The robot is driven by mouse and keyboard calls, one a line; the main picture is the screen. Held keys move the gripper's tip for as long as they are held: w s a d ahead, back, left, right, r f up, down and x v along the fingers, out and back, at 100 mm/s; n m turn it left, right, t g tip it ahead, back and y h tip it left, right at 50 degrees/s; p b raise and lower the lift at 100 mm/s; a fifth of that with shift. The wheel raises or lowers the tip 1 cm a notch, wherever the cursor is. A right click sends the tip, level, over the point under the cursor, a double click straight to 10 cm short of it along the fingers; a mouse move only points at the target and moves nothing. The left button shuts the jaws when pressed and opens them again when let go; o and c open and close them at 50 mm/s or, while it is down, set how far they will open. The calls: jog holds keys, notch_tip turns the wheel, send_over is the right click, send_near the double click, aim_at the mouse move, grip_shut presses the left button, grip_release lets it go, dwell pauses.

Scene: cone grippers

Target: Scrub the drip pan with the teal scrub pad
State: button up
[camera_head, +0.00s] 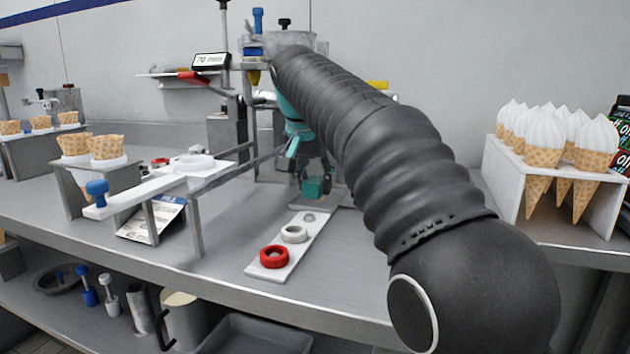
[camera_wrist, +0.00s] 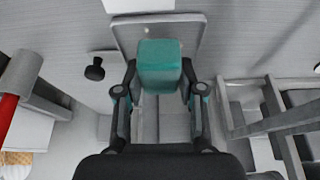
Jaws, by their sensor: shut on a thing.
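The teal scrub pad (camera_head: 312,188) is a small block held at the tip of my gripper (camera_head: 312,172). In the wrist view the pad (camera_wrist: 160,62) sits between the two dark fingers of my gripper (camera_wrist: 160,88), which are shut on it. The drip pan (camera_wrist: 191,24) is a shallow grey tray with a thin rim, below the pad in the wrist view. In the head view the pan (camera_head: 333,204) is partly hidden by my gripper and arm. I cannot tell whether the pad touches the pan. The pad's underside is hidden.
A metal frame with a white bar (camera_head: 150,192) stands left. A white rack (camera_head: 500,160) of filled cones stands right. A machine rises behind.

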jog(key=shift+f+b, duration=0.7)
jog(key=shift+f, duration=0.3)
dwell(0.3)
